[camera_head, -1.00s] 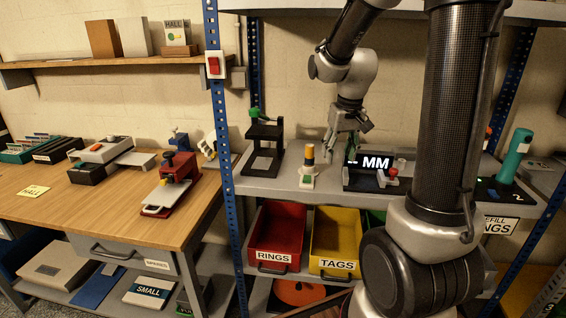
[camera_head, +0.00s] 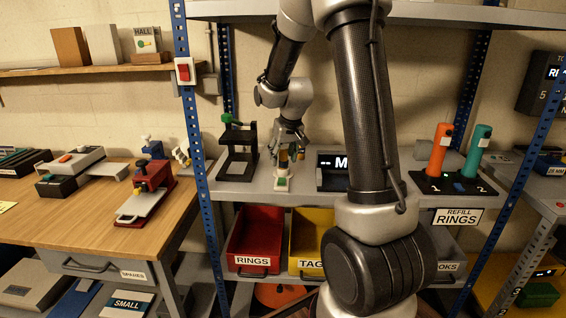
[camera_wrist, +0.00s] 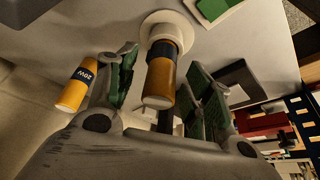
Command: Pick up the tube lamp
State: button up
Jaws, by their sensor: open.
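The tube lamp seems to be the orange cylinder with a dark band (camera_wrist: 160,80) standing in a round white socket (camera_wrist: 153,24) in the wrist view. In the head view the lamp (camera_head: 283,157) is small and partly covered, on a white base with a green patch (camera_head: 282,183) on the shelf. My gripper (camera_wrist: 163,68) is open, one green-padded finger on each side of the lamp, with gaps visible. In the head view my gripper (camera_head: 290,152) is over the base.
A black stand with a green knob (camera_head: 238,150) is to the left on the shelf (camera_head: 232,192). A dark display unit (camera_head: 332,172) is close on the right. Red and yellow bins (camera_head: 256,238) sit below. Orange and teal tubes (camera_head: 440,150) stand farther right.

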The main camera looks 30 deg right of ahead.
jog(key=shift+c, duration=0.3)
grip_shut()
